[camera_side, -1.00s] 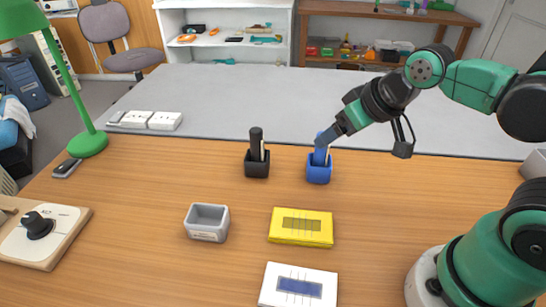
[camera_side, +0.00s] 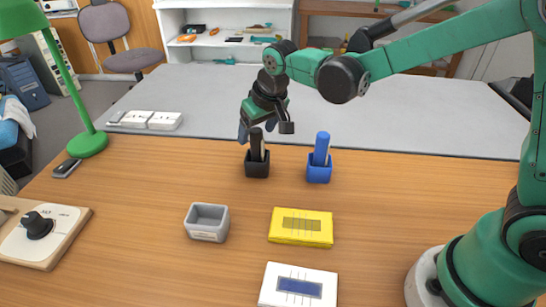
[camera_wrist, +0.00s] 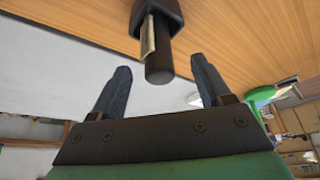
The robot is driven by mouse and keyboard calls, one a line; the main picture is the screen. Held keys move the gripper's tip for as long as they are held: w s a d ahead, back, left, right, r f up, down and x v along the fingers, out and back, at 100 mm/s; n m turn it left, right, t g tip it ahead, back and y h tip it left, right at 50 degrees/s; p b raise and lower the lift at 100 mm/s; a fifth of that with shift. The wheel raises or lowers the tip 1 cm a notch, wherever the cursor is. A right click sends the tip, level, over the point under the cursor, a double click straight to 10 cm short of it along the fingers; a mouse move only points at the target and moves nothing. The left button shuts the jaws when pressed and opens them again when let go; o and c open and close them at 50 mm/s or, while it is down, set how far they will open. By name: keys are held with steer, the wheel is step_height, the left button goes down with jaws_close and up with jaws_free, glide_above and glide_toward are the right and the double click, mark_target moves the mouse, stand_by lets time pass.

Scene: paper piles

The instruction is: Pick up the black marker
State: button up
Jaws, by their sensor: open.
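The black marker (camera_side: 257,142) stands upright in a small black holder (camera_side: 257,168) on the wooden table, beside a pale slip in the same holder. My gripper (camera_side: 256,130) is at the top of the marker in the side view, pointing down, with its fingers partly behind the marker. In the wrist view my gripper (camera_wrist: 162,78) is open and empty. The marker (camera_wrist: 158,62) shows there with its tip end near the gap between the two fingers, and the holder (camera_wrist: 156,14) is at the top edge.
A blue marker (camera_side: 321,147) stands in a blue holder (camera_side: 318,172) to the right. An empty grey box (camera_side: 207,232), a yellow pad (camera_side: 301,239) and a white pad (camera_side: 299,298) lie in front. A green lamp (camera_side: 87,143) stands at the left.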

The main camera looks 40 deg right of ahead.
mark_target(254, 140)
steer(key=shift+x, duration=1.95)
steer(key=shift+c, duration=0.2)
jaws_close()
